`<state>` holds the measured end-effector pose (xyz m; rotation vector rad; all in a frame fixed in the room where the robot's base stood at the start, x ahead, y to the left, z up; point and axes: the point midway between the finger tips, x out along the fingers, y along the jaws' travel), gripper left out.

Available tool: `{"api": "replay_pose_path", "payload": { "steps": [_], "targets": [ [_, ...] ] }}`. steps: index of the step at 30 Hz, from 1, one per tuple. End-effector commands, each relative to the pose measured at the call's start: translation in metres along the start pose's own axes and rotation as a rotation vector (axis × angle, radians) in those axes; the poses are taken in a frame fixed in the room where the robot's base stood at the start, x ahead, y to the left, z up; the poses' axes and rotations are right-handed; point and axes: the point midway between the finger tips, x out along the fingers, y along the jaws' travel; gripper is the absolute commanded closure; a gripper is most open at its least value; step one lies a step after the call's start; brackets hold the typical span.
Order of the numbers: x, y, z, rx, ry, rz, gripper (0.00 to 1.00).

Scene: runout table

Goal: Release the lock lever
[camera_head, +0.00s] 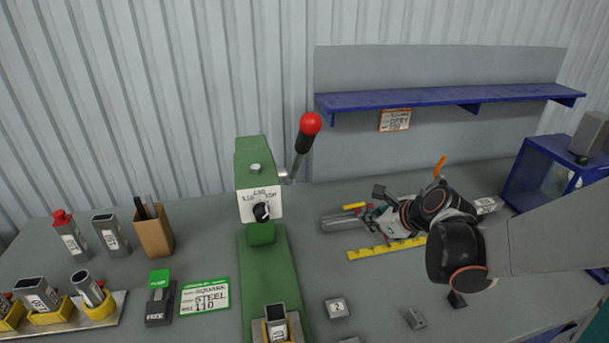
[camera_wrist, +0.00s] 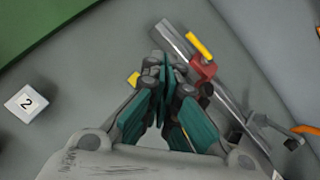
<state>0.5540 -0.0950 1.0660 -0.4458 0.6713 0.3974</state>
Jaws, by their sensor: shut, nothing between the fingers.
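A grey rail (camera_head: 340,222) lies on the table right of the green press. A red block (camera_wrist: 203,68) sits on it with a yellow lever (camera_wrist: 199,45), which also shows in the head view (camera_head: 354,206). An orange handle (camera_head: 440,167) stands up farther right, behind my arm, and shows at the right edge of the wrist view (camera_wrist: 305,129). I cannot tell for certain which is the lock lever. My gripper (camera_wrist: 165,70) is shut and empty, beside the red block on its left in the wrist view. Its fingertips (camera_head: 372,222) hide part of the rail; contact is unclear.
The green press (camera_head: 265,270) with its red-knobbed lever (camera_head: 308,135) stands to the left. A yellow ruler (camera_head: 372,251) lies in front of the rail. A block marked 2 (camera_head: 337,307) is near the front. A blue shelf (camera_head: 450,98) hangs behind.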

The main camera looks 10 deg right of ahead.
Motion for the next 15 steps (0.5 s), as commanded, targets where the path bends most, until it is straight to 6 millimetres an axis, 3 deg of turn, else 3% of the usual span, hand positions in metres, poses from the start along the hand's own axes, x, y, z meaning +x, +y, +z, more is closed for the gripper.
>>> {"api": "replay_pose_path", "payload": {
  "steps": [1, 6, 11, 15],
  "targets": [
    [0.004, -0.016, -0.017, 0.102, -0.009, -0.02, 1.0],
    [0.004, -0.046, -0.042, 0.335, -0.042, -0.051, 1.0],
    [0.006, -0.054, -0.049, 0.404, -0.054, -0.059, 1.0],
    [0.021, -0.054, -0.048, 0.404, -0.055, -0.056, 1.0]
  ]
}}
